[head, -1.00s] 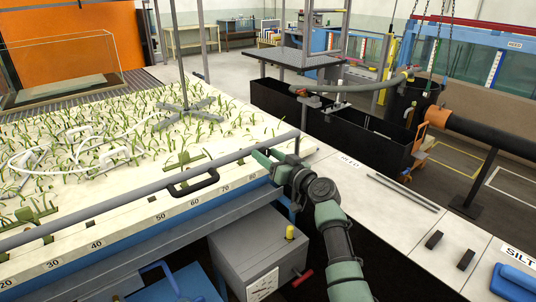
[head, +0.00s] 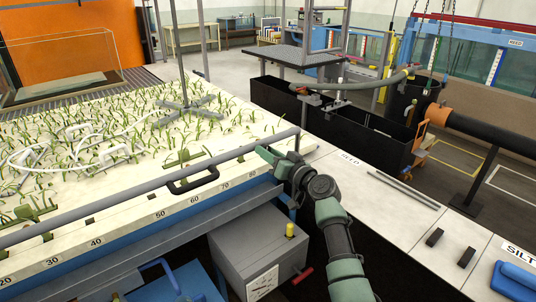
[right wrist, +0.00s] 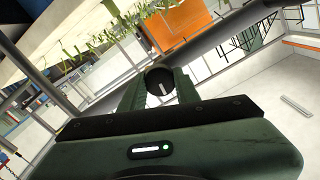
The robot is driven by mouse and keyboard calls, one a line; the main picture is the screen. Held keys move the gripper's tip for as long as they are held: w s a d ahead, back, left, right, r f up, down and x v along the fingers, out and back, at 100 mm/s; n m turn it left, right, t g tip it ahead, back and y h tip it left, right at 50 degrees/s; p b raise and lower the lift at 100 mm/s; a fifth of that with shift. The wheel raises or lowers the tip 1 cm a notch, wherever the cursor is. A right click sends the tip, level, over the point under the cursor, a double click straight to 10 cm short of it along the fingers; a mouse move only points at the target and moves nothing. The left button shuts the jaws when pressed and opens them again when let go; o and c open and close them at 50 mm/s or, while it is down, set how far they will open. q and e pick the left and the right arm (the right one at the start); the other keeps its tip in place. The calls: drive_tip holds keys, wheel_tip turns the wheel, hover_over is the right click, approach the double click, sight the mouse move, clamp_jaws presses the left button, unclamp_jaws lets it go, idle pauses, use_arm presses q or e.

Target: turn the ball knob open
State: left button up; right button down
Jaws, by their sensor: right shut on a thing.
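The dark round ball knob (right wrist: 160,79) shows between my right fingertips in the right wrist view, with a small pale mark on its lower part. My right gripper (right wrist: 160,84) is shut on it, one finger on each side. In the head view my right gripper (head: 267,154) is at the right end of the grey rail along the planted bed's front edge. There the knob is hidden by the fingers, and how far it is turned cannot be told. My left gripper is not in view.
The planted bed (head: 130,215) with a scale on its edge fills the left. A grey box (head: 235,258) with a yellow knob (head: 290,231) and a red-handled lever (head: 302,276) stands below my right arm. A pale worktop (head: 400,215) with thin rods lies to the right.

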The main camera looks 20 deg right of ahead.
drive_tip(key=m+p, duration=0.2)
drive_tip(key=m, duration=1.4)
drive_tip(key=shift+p, duration=0.4)
drive_tip(key=c, duration=1)
unclamp_jaws()
drive_tip(key=shift+c, duration=0.2)
